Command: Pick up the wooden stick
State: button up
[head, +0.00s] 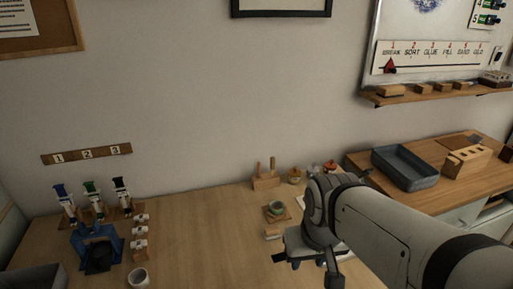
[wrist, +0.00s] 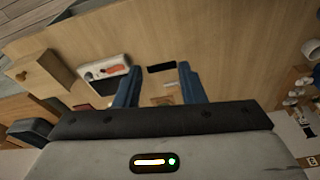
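Two upright wooden sticks (head: 272,164) stand in a small wooden block (head: 266,183) at the back of the table in the head view. I cannot tell which one the task names. My gripper is low over the table, to the right and in front of that block; its arm hides part of the table in the head view. In the wrist view my gripper (wrist: 159,84) has its two blue fingers spread apart, with no object clearly held. Small pale wooden pieces (wrist: 165,93) show beyond and between the fingers; I cannot tell whether a stick is among them.
A green cup (head: 277,208) sits on a wooden coaster left of my arm. Small lidded jars (head: 294,175) stand by the block. A blue-grey tray (head: 405,167) is on the right-hand bench. A blue stand (head: 97,245) and a white cup (head: 138,277) are at left. The middle-left tabletop is clear.

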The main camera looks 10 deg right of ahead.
jog(key=shift+o, duration=0.4)
jog(key=shift+s+d, duration=0.1)
jog(key=shift+d, duration=0.05)
jog(key=shift+w+d+f, duration=0.1)
jog(key=shift+w, duration=0.1)
jog(key=m+t+y+b, duration=0.3)
jog(key=m+t+b, duration=1.45)
jog(key=m, duration=1.65)
send_near(273, 163)
jog(key=w+r+g+b, duration=0.1)
jog(key=w+g+b, duration=0.1)
jog(key=w+b, duration=0.1)
jog(key=w, duration=0.2)
jog(key=w+a, duration=0.1)
jog(key=w, duration=0.2)
jog(key=w+r, duration=0.1)
jog(key=w, duration=0.1)
jog(key=shift+w+a, duration=0.2)
jog(key=shift+w, duration=0.1)
jog(key=shift+c, duration=0.3)
